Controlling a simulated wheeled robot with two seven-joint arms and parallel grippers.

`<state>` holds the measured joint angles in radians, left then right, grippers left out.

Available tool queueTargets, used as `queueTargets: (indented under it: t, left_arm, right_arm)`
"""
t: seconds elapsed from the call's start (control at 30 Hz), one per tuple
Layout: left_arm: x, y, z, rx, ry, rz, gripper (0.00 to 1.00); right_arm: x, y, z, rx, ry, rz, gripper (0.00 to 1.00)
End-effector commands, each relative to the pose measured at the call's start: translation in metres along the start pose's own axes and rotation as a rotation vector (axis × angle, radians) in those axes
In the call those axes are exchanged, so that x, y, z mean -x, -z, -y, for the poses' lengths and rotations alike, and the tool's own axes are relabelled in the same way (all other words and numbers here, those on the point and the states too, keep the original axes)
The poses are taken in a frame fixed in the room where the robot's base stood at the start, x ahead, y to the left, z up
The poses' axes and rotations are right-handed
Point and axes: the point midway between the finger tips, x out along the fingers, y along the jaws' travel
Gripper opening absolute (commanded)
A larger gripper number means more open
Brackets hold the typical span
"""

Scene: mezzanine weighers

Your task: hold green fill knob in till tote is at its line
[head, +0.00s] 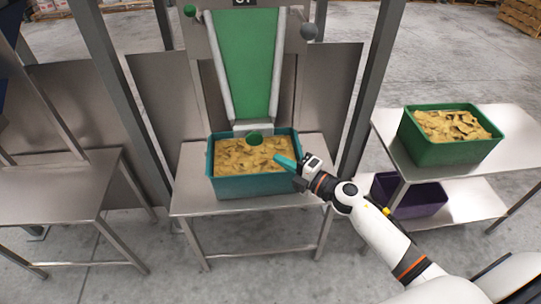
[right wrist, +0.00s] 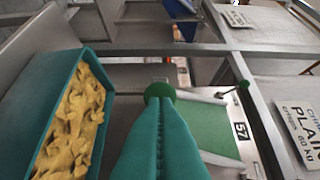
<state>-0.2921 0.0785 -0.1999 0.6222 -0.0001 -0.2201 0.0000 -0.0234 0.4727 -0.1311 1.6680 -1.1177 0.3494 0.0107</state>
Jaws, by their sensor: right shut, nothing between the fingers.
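The green fill knob (head: 254,138) is a round disc at the foot of the green chute, above the back of the teal tote (head: 230,188). The tote stands on a steel table and holds yellow crisps close to its rim; I cannot make out its line. My right gripper (head: 278,158) has teal fingers, shut and empty, above the tote's right part. In the right wrist view the knob (right wrist: 160,91) shows just beyond the fingertips (right wrist: 159,108), which overlap its lower edge. In the head view they look apart; contact is unclear. My left gripper is not in view.
The green chute (head: 246,60) rises behind the tote between steel panels and posts. A green tote (head: 450,152) of crisps stands on the right table, with a purple tote (head: 408,200) on the shelf below. The left table (head: 50,190) is bare.

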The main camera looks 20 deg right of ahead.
Motion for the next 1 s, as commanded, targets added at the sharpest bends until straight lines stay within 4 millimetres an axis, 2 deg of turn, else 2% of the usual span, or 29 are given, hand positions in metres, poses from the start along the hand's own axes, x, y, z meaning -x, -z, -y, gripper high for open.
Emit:
queueTargets:
  t: [0.07,0.23,0.4,0.8,0.87,0.9,0.97,1.0]
  left_arm:
    - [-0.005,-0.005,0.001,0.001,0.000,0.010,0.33]
    - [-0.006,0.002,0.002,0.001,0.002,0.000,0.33]
    - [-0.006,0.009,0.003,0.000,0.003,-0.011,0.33]
    - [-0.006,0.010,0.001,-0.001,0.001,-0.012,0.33]
    - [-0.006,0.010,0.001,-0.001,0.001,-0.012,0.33]
    - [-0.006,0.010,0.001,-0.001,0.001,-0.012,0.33]
    - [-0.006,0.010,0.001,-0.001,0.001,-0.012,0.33]
    - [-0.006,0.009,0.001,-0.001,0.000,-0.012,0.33]
  right_arm:
    - [0.012,-0.001,-0.003,0.000,-0.002,0.000,0.00]
    - [0.024,0.000,-0.001,-0.001,0.000,0.000,0.00]
    - [0.026,-0.001,0.000,-0.001,0.000,0.001,0.00]
    - [0.025,0.000,-0.002,-0.006,-0.002,-0.002,0.00]
    - [0.027,0.002,-0.011,-0.031,-0.012,-0.017,0.00]
    - [0.028,0.005,-0.021,-0.066,-0.023,-0.036,0.00]
    - [0.033,0.011,-0.046,-0.142,-0.050,-0.082,0.00]
    - [0.037,0.015,-0.068,-0.207,-0.074,-0.122,0.00]
